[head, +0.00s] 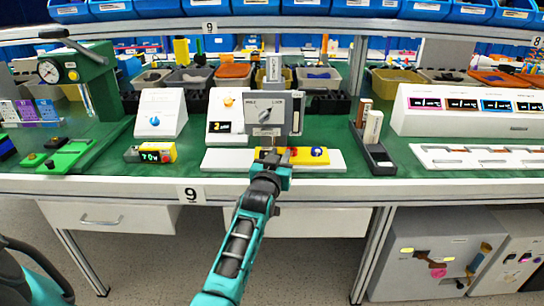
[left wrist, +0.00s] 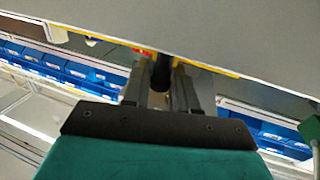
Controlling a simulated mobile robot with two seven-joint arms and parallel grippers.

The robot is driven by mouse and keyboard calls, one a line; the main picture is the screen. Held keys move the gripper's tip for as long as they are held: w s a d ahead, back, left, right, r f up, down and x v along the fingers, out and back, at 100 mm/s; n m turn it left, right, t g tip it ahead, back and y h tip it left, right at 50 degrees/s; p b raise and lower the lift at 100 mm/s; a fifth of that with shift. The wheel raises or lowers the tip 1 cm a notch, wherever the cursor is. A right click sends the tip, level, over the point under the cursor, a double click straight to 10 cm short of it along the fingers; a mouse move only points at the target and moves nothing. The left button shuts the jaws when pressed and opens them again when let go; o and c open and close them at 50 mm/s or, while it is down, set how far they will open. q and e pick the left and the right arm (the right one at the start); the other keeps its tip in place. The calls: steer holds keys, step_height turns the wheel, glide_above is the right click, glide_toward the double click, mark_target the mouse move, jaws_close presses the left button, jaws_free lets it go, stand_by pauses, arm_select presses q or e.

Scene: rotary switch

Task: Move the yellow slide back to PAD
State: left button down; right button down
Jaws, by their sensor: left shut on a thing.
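The yellow slide (head: 308,156) lies on a long white track (head: 228,159) at the front of the green bench. A blue knob (head: 317,151) sits on its right part. My left gripper (head: 275,158) reaches in from the front, over the left part of the slide, and hides some of it. In the left wrist view its fingers (left wrist: 161,88) are closed around a dark upright peg (left wrist: 162,71), with a thin yellow strip (left wrist: 205,67) behind. I cannot read a PAD label. My right gripper is not in view.
Behind the slide stands a grey panel with a rotary switch (head: 265,114). A black holder (head: 374,154) stands to the right.

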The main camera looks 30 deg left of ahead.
arm_select(q)
steer(key=shift+w+d+r, duration=0.1)
steer(key=shift+w+d, duration=0.2)
steer(key=shift+d, duration=0.25)
steer(key=shift+w+d, duration=0.3)
steer(key=shift+d, duration=0.2)
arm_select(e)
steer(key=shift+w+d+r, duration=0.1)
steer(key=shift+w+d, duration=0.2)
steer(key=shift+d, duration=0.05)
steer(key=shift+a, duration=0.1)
arm_select(q)
steer(key=c, duration=1)
jaws_free()
steer(key=shift+w+d, duration=0.1)
steer(key=shift+w, duration=0.05)
steer(key=shift+s, duration=0.25)
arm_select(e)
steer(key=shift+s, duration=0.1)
